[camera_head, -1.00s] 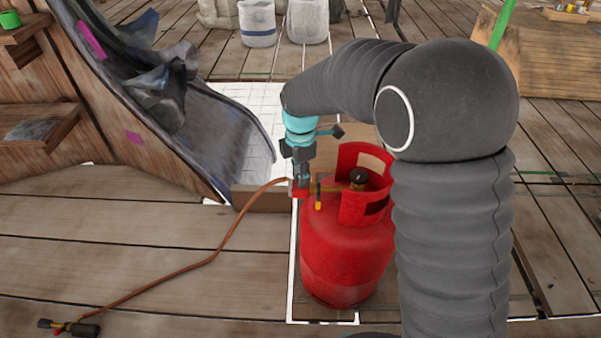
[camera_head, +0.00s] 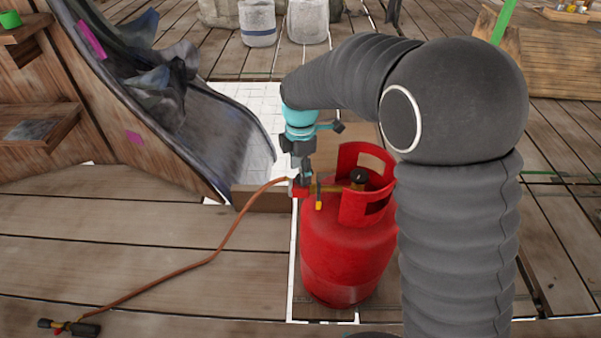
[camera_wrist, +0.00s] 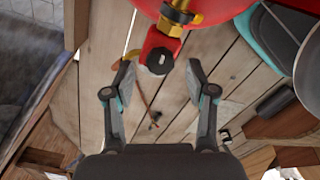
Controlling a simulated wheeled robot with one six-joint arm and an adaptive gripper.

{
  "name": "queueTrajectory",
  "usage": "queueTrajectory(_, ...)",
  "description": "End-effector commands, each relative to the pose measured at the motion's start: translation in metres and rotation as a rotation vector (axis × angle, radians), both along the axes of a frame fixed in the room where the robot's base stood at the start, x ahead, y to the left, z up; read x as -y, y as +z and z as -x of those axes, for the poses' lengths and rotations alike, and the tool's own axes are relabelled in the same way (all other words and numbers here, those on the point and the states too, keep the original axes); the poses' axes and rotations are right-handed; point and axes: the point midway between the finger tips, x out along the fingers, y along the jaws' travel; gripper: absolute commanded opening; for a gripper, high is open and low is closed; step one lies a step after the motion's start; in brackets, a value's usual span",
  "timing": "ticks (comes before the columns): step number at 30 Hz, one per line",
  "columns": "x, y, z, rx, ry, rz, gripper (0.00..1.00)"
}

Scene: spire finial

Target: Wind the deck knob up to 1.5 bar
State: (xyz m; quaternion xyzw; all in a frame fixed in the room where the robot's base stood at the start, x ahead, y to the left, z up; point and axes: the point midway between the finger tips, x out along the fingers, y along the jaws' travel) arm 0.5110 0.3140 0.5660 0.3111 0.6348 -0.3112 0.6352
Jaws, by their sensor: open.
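A black knob with a pale mark (camera_wrist: 159,61) sits on a red regulator body (camera_wrist: 161,42), joined by a brass fitting (camera_wrist: 173,27) to a red gas bottle (camera_wrist: 215,8). In the head view the regulator (camera_head: 299,190) is on the left side of the bottle (camera_head: 345,262), just under my gripper (camera_head: 302,180). In the wrist view my gripper (camera_wrist: 159,70) is open, one finger on each side of the knob, with gaps showing on both sides. I cannot read a pressure setting. A second black knob (camera_head: 358,177) is on the bottle's top, inside the red collar.
An orange hose (camera_head: 225,243) runs from the regulator to a torch-like tool (camera_head: 72,327) on the planks. A dark curved slide (camera_head: 215,135) and wooden structure stand at left. Plank deck at lower left is mostly clear.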

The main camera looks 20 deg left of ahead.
Motion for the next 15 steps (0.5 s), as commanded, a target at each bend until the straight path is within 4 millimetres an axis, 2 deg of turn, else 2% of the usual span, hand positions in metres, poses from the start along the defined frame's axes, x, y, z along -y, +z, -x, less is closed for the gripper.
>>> queueTrajectory(9, -0.001, 0.063, 0.0, 0.003, 0.0, -0.002, 0.56)
queueTrajectory(15, -0.001, 0.092, 0.0, 0.002, 0.0, -0.001, 0.56)
